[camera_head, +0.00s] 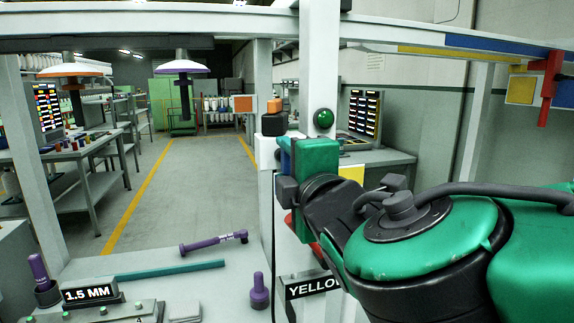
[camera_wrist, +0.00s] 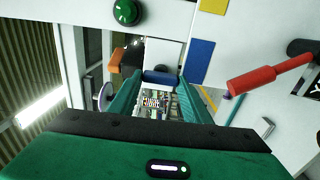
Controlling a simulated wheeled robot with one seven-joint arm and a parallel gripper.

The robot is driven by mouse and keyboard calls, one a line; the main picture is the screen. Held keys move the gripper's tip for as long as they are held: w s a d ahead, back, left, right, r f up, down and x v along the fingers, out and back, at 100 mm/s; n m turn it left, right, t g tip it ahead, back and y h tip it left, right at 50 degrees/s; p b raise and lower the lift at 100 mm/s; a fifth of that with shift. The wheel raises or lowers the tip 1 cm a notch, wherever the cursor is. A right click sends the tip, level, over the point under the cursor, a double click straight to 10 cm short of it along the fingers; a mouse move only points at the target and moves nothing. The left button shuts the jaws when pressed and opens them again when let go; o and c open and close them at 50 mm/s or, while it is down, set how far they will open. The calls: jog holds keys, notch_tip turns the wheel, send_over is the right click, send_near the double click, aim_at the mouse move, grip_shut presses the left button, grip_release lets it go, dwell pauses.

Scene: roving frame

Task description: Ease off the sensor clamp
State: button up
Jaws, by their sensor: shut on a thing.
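My gripper (camera_head: 290,165) is at the upright post in the middle of the head view. In the wrist view its two green fingers (camera_wrist: 161,97) stand either side of a dark blue bar (camera_wrist: 161,77) and are shut on it. The bar lies across between the fingertips, in front of a white block (camera_wrist: 165,52); it seems to be part of the sensor clamp, but I cannot tell for sure. An orange and black unit (camera_head: 274,116) sits just above the gripper on a white bracket (camera_head: 266,153). The fingers hide much of the grip.
A green button (camera_head: 324,119) is on the post, right of the orange unit. A red handle (camera_wrist: 270,80) juts in at the right of the wrist view.

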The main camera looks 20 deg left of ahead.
jog(key=o, duration=1)
jog(key=shift+f, duration=0.25)
jog(key=shift+o, duration=0.2)
jog(key=shift+r, duration=0.1)
jog(key=v, duration=1)
jog(key=shift+s+d, duration=0.2)
jog(key=shift+s, duration=0.1)
